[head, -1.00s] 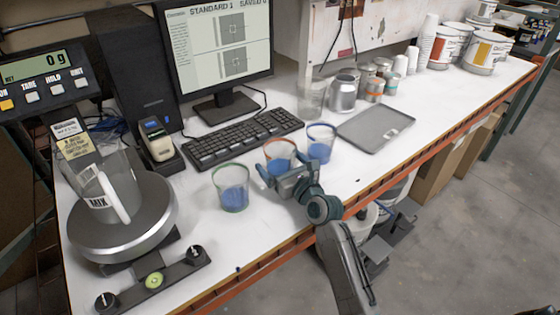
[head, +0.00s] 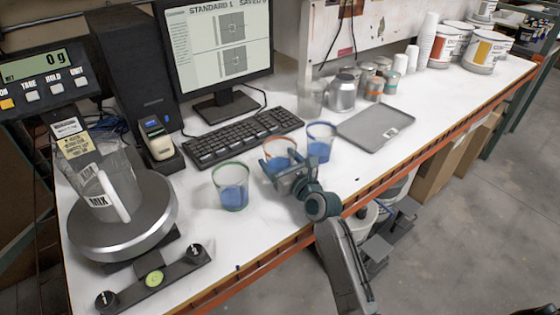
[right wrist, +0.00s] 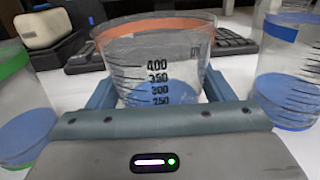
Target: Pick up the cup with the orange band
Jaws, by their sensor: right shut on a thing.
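The clear cup with the orange band (head: 277,148) stands between two other cups and holds some blue liquid. My right gripper (head: 279,166) is shut on it from the front, its fingers at the cup's two sides. In the right wrist view, the orange-banded cup (right wrist: 155,55) fills the middle, upright, with volume marks on its wall, between the gripper's fingers (right wrist: 155,92). I cannot tell whether its base touches the table. My left gripper is not in view.
A green-banded cup (head: 231,187) stands to the left and a blue-banded cup (head: 320,143) close on the right. The keyboard (head: 244,138) lies behind. A grey tray (head: 375,126) lies to the right. A scale with a jug (head: 105,190) stands at the left.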

